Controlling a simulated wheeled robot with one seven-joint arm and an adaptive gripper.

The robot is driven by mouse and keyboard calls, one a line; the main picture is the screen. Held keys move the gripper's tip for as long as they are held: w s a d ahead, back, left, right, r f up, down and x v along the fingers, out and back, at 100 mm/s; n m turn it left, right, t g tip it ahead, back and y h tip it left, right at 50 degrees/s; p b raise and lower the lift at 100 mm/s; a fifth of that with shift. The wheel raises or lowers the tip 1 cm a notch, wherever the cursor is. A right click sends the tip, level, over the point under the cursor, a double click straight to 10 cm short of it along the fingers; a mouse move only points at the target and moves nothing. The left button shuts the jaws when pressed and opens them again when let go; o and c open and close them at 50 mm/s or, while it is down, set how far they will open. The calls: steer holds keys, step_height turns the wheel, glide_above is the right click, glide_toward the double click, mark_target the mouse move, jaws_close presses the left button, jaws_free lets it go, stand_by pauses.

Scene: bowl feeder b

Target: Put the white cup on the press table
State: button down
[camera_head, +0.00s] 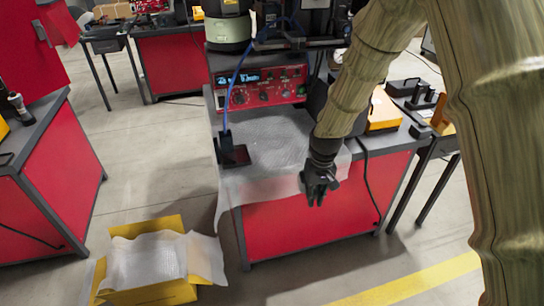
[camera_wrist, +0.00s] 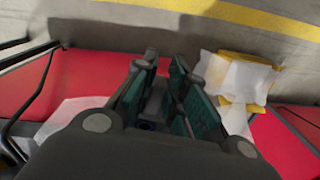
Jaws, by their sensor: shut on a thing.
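My gripper (camera_head: 318,190) hangs fingers down just in front of the front edge of the red table (camera_head: 305,232) with the press-like machine. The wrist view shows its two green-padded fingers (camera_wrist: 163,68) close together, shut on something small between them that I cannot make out. I cannot pick out a white cup in either view; if it is between the fingers, they hide it. A translucent white sheet (camera_head: 275,135) covers part of the tabletop and hangs over its front left corner.
A red control box (camera_head: 265,88) stands at the back of the table. A dark block with a blue cable (camera_head: 234,155) sits at its left. A yellow box lined with white wrap (camera_head: 150,262) stands on the floor at front left. Another red cabinet (camera_head: 60,190) stands left.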

steer(key=w+a+r+n+b, duration=0.2)
steer(key=w+a+r+b, duration=0.1)
steer(key=w+a+b, duration=0.35)
steer(key=p, duration=0.3)
glide_above(283, 158)
steer(key=shift+f, duration=0.45)
steer(key=shift+f+p, duration=0.5)
steer(key=shift+f, duration=1.25)
steer(key=shift+f, duration=0.1)
steer(key=c, duration=1.5)
jaws_free()
steer(key=shift+o, duration=0.2)
step_height(283, 158, up, 8)
steer(key=b, duration=0.1)
steer(key=shift+f, duration=0.15)
